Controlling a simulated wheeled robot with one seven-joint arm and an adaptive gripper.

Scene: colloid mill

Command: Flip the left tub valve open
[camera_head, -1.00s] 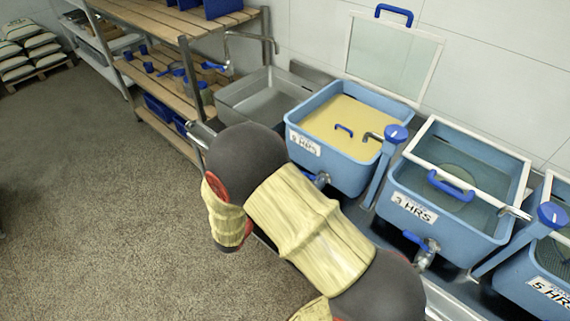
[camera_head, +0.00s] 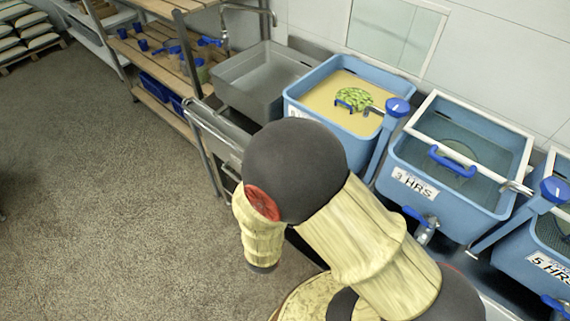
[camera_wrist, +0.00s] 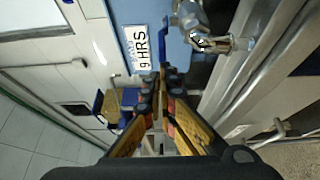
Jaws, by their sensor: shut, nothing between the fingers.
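The left tub (camera_head: 308,83) is blue with pale yellow contents in the head view. Its front valve is hidden behind my arm there. In the wrist view, the tub's blue front (camera_wrist: 187,60) carries an HRS label (camera_wrist: 138,50). Beside the label is a metal valve (camera_wrist: 212,43) with a blue handle (camera_wrist: 170,36), which runs alongside the tub front. My gripper (camera_wrist: 163,78) is shut and empty, pointing toward the tub front below the label and valve. I cannot tell whether it touches the tub. The gripper is hidden in the head view.
The 3 HRS tub (camera_head: 400,155) stands to the right, with its own blue-handled valve (camera_head: 423,226). A steel sink (camera_head: 245,95) and a wooden shelf (camera_head: 170,65) are to the left. A metal rail (camera_wrist: 262,65) runs near the valve. Open floor (camera_head: 90,200) lies at left.

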